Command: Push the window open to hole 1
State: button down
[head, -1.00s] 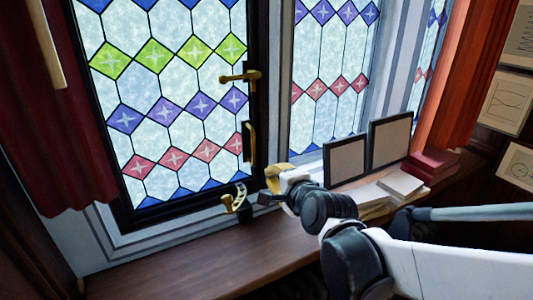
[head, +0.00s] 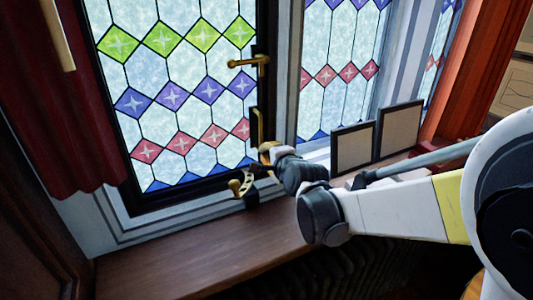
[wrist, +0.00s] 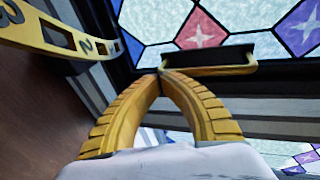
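The stained-glass window (head: 180,110) in a black frame stands at the left in the head view. It has a brass lever (head: 250,62) and, below it, a brass pull handle (head: 260,122), also large in the wrist view (wrist: 208,71). A curved brass stay with numbered holes (head: 246,182) is at the window's lower right corner; in the wrist view (wrist: 60,37) the numbers 3 and 2 show, and the rest is cut off. My gripper (wrist: 161,73) is shut, its yellow fingertips together by the frame and the handle's left end. Whether they touch is unclear. I cannot tell how far the window is open.
Two framed panels (head: 353,147) (head: 399,130) stand on the wooden sill (head: 200,238) right of my gripper. A red curtain (head: 65,130) hangs at the left. The sill's front left is clear.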

jog(key=w+a+b, duration=0.1)
jog(key=w+a, duration=0.2)
jog(key=w, duration=0.3)
jog(key=shift+b, duration=0.3)
jog(key=shift+w+d, duration=0.1)
jog(key=w+d+v, duration=0.1)
jog(key=d+v, duration=0.1)
jog(key=v, duration=1.2)
jog(key=s+d+f+n+g+h+b, duration=0.2)
jog(key=s+d+f+n+b, duration=0.2)
jog(key=s+d+f+b, duration=0.3)
jog(key=s+d+f+n+g+h+b, duration=0.2)
jog(key=s+d+f+n+b, duration=0.2)
jog(key=s+f, duration=0.9)
jog(key=s+d+f+n+g+h+b, duration=0.1)
jog(key=s+d+f+n+b, duration=0.4)
jog(key=s+d+f+b, duration=0.5)
notch_tip(320, 180, down, 2)
jog(key=shift+d+f+g+h+b, duration=0.2)
jog(key=shift+d+g+h+b, duration=0.15)
jog(key=shift+h+b, duration=0.2)
jog(key=shift+a, duration=0.1)
